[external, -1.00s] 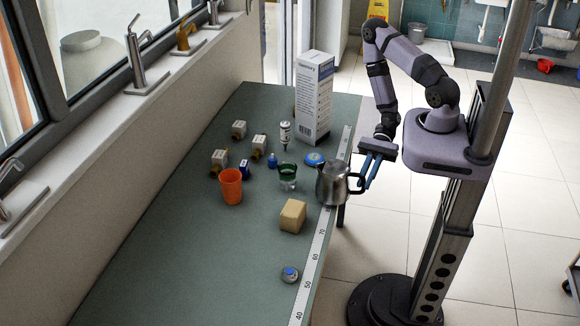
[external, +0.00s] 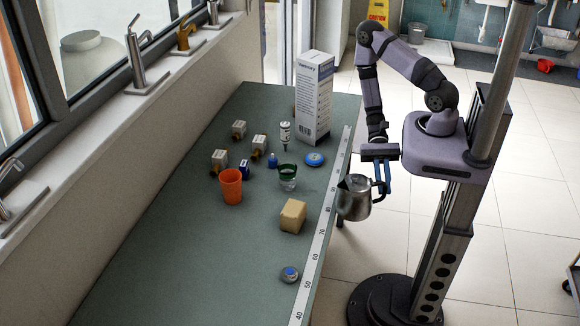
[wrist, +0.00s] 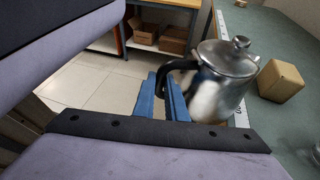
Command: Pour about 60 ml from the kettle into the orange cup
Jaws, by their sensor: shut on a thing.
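The silver kettle (external: 354,201) is at the right edge of the table in the external view, overlapping the edge and the floor beyond it. My gripper (external: 381,176) is shut on its dark handle. In the wrist view, the blue fingers (wrist: 170,96) close around the handle, with the lidded kettle body (wrist: 226,78) to their right. The orange cup (external: 230,187) stands upright on the table, well left of the kettle and apart from it. What is inside the cup cannot be told.
A green-banded glass (external: 287,177) and a tan block (external: 292,216) stand between the cup and the kettle. A tall white box (external: 314,98), a blue disc (external: 314,159), a bottle (external: 285,132) and several valves stand further back. The table's front left is clear.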

